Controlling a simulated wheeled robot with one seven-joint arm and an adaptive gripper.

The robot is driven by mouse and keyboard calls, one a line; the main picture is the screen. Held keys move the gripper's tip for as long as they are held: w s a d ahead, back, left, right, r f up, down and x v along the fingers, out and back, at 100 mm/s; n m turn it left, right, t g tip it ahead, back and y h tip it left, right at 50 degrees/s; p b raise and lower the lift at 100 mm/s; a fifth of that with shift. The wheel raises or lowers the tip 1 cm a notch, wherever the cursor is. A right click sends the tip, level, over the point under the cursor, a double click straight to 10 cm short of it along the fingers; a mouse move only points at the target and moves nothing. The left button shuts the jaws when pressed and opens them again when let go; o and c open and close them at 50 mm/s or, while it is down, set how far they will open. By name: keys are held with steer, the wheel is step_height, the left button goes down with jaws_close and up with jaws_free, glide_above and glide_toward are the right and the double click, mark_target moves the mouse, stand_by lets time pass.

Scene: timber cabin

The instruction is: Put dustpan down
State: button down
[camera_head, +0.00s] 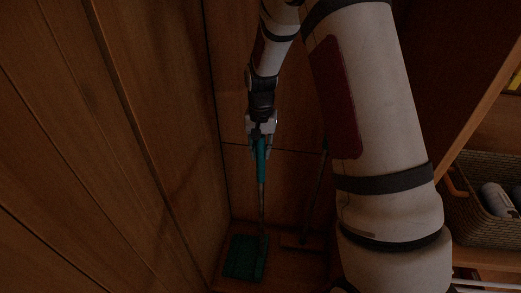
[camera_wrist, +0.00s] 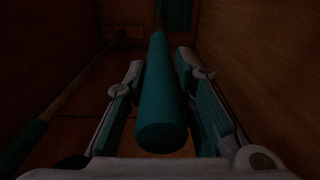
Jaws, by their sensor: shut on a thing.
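The teal dustpan (camera_head: 241,257) has a long upright handle, and its pan is at the floor in the corner of the wooden walls. My gripper (camera_head: 261,145) is shut on the top of the teal handle. In the wrist view the handle (camera_wrist: 160,100) runs away from me between the two fingers of my gripper (camera_wrist: 160,85), with its round end nearest the camera. The pan shows dimly at the top of that view (camera_wrist: 174,14). I cannot tell whether the pan touches the floor.
A broom-like tool (camera_head: 302,243) with a long thin handle stands just right of the dustpan. A wicker basket (camera_head: 475,215) with bottles sits on a shelf at right. Wooden walls close in on the left and behind. The picture is dark.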

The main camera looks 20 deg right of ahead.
steer(key=shift+f, duration=0.5)
steer(key=c, duration=1.3)
jaws_free()
step_height(320, 180, up, 11)
steer(key=shift+r, duration=0.15)
steer(key=shift+s+r, duration=0.25)
steer(key=shift+r, duration=0.5)
steer(key=s+a+r+n+t+p, duration=0.1)
steer(key=s+a+r+n+t, duration=0.1)
steer(key=s+r, duration=0.75)
steer(key=s+a+r+n+t+p, duration=0.1)
steer(key=s+a+r+n, duration=0.35)
steer(key=s, duration=0.75)
steer(key=shift+t, duration=0.6)
steer(key=s, duration=0.6)
steer(key=s+d, duration=0.1)
steer(key=s, duration=0.3)
steer(key=shift+r+p, duration=0.35)
steer(key=shift+r, duration=0.05)
